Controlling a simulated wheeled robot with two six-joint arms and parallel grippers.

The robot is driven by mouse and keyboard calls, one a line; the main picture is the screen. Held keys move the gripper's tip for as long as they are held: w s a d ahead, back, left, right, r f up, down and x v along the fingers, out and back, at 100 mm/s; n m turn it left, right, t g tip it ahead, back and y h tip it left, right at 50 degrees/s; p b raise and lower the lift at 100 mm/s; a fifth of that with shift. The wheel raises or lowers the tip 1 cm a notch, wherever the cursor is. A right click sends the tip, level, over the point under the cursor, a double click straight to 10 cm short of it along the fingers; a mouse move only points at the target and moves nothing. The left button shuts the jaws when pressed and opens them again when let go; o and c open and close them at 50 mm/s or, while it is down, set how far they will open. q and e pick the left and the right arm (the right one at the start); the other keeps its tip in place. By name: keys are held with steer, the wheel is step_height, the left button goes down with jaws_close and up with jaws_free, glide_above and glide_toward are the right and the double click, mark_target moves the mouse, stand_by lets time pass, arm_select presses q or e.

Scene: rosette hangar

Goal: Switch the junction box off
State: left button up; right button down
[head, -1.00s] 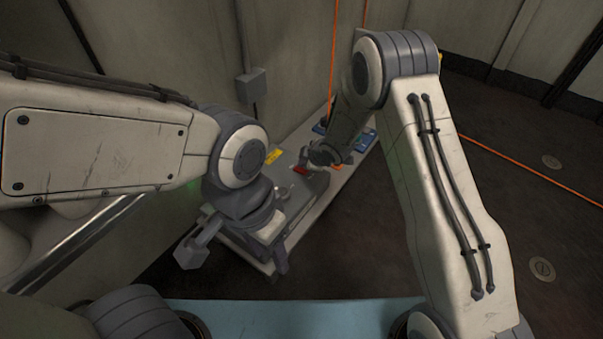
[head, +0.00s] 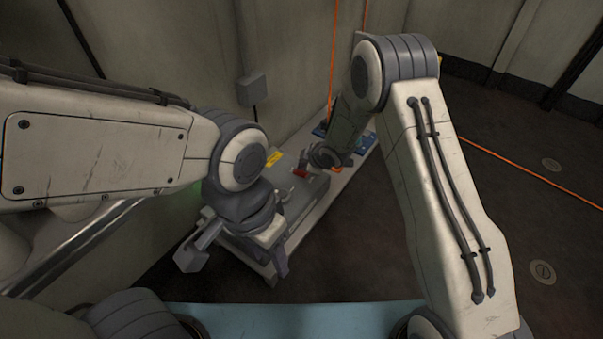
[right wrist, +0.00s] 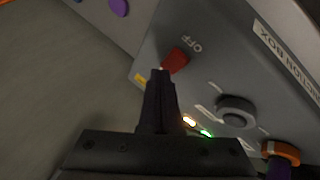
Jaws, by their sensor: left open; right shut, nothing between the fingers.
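The junction box (head: 312,196) is a grey case on the bench, and its lettered panel (right wrist: 200,85) fills much of the right wrist view. A red switch (right wrist: 175,60) sits on it beside the printed word OFF (right wrist: 192,44); it also shows in the head view (head: 300,173). My right gripper (right wrist: 161,78) is shut and empty, its tips right at the red switch; I cannot tell whether they touch. An amber lamp (right wrist: 188,121) and a green lamp (right wrist: 206,133) glow on the panel. My left gripper (head: 234,258) is open and empty, in front of the box's near-left end.
A grey knob (right wrist: 236,111) and an orange-ringed connector (right wrist: 281,153) are also on the panel. A small wall box (head: 251,89) hangs above. Open floor (head: 500,230) lies to the right.

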mark_target(302, 173)
stand_by(0.8)
steer(key=shift+d+f+b, duration=0.1)
steer(key=shift+f+b, duration=0.2)
steer(key=shift+f, duration=0.15)
steer(key=shift+s+d+f+b, duration=0.15)
steer(key=shift+f+b, duration=0.25)
steer(key=shift+f, duration=0.25)
stand_by(0.9)
steer(key=shift+s+r+p, duration=0.15)
steer(key=shift+r+p, duration=0.15)
steer(key=shift+p, duration=0.15)
steer(key=shift+r, duration=0.15)
steer(key=r+p, duration=0.5)
steer(key=shift+w+a+r, duration=0.2)
steer(key=shift+w+a, duration=0.1)
steer(key=shift+a, duration=0.1)
steer(key=shift+f, duration=0.1)
